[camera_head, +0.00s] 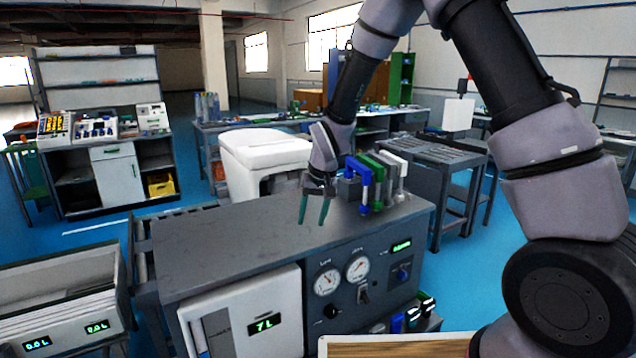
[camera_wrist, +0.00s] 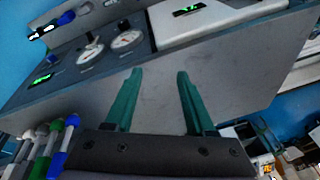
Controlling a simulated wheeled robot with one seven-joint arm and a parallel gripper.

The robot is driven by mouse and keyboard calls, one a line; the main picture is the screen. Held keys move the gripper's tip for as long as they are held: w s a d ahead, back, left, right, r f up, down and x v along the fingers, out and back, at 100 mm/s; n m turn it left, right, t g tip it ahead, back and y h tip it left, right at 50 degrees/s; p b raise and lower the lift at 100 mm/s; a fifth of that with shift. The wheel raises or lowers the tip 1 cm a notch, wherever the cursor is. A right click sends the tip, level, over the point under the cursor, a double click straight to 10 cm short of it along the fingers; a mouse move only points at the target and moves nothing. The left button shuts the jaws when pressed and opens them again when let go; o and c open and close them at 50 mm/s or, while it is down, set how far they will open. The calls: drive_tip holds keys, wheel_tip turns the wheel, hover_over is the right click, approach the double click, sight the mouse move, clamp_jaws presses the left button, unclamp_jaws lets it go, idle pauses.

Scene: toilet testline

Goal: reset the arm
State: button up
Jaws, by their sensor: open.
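My gripper (camera_head: 314,208) is over the grey top of the test bench (camera_head: 220,240), with its two green fingers pointing down. In the wrist view my gripper (camera_wrist: 158,100) has its fingers wide apart with only bare bench top between them. It is open and empty. My arm reaches in from the right of the head view and bends down to the bench. A row of blue, green and white handled tools (camera_head: 372,180) stands on the bench just right of my gripper. They also show at the lower left of the wrist view (camera_wrist: 50,145).
The bench front carries gauges (camera_head: 342,274) and a white panel with a "7L" display (camera_head: 245,320). A white toilet-like unit (camera_head: 262,155) stands behind the bench. A slatted grey table (camera_head: 440,160) is at the right. The bench top left of my gripper is clear.

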drive_tip(key=s+d+r+m+t, duration=0.1)
drive_tip(key=d+r, duration=0.4)
drive_tip(key=r, duration=0.2)
drive_tip(key=d+r+m, duration=0.1)
drive_tip(key=d+r, duration=0.3)
drive_tip(key=r, duration=0.3)
drive_tip(key=s+d+r+m+t, duration=0.2)
drive_tip(key=s+d+r, duration=0.8)
drive_tip(key=d+r, duration=0.2)
drive_tip(key=s+d+r+m+t, duration=0.1)
drive_tip(key=s+d+r, duration=0.1)
drive_tip(key=s, duration=0.3)
drive_tip(key=s+d+r, duration=0.1)
drive_tip(key=s+d, duration=0.2)
drive_tip(key=s, duration=0.2)
drive_tip(key=shift+s+d+r+m+t, duration=0.2)
drive_tip(key=shift+r+m+t, duration=0.15)
drive_tip(key=shift+m+t, duration=0.05)
